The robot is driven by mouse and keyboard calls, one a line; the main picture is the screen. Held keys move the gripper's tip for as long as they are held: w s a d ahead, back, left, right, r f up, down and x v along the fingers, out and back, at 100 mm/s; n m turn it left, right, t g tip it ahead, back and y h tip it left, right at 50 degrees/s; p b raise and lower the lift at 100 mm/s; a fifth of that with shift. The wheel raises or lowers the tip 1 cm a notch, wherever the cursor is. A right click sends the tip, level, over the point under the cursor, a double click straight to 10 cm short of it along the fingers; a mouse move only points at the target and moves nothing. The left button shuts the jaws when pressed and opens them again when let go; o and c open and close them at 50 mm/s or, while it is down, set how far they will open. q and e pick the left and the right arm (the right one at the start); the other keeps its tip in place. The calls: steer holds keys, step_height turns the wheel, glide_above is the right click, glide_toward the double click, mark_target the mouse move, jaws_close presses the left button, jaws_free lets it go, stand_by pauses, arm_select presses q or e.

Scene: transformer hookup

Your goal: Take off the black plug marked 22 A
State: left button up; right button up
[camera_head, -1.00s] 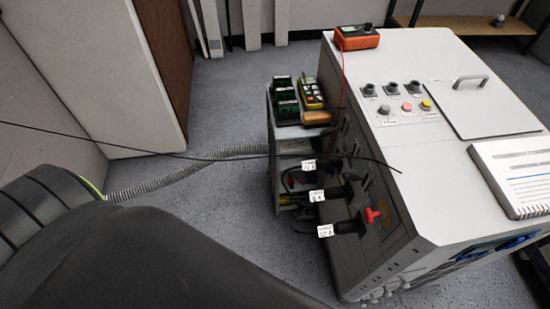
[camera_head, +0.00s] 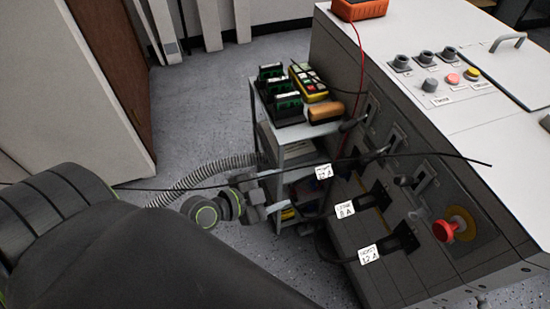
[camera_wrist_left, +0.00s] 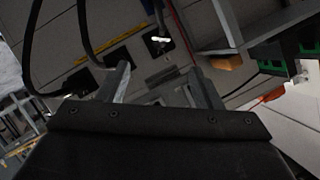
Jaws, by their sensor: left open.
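Three black plugs with white tags sit in a row on the side panel of the grey cabinet. The farthest plug (camera_head: 343,166) has a tag (camera_head: 324,172) that looks like 22 A, but its first digit is hard to read. The middle plug (camera_head: 372,200) is tagged 8 A, and the nearest plug (camera_head: 402,238) seems tagged 12 A. My left gripper (camera_head: 268,200) is left of the farthest plug, beside the cart, apart from the plugs. In the left wrist view its fingers (camera_wrist_left: 160,85) are spread and empty, with a black plug (camera_wrist_left: 158,44) beyond the gap. My right gripper is out of view.
A small cart (camera_head: 285,150) carrying green-and-black blocks, a yellow device (camera_head: 308,84) and an orange-brown block stands close behind my gripper. A red emergency knob (camera_head: 444,231) sticks out from the panel. A thin black cable (camera_head: 270,170) crosses the view. Grey floor is free at left.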

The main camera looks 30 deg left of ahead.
arm_select(q)
glide_toward(328, 171)
steer(key=x, duration=0.8)
steer(key=shift+w+f+b, duration=0.1)
steer(key=shift+b, duration=0.2)
steer(key=shift+w+d+f, duration=0.2)
steer(key=shift+w+d, duration=0.1)
steer(key=shift+w, duration=0.3)
steer(key=shift+w+f, duration=0.1)
steer(key=shift+w, duration=0.05)
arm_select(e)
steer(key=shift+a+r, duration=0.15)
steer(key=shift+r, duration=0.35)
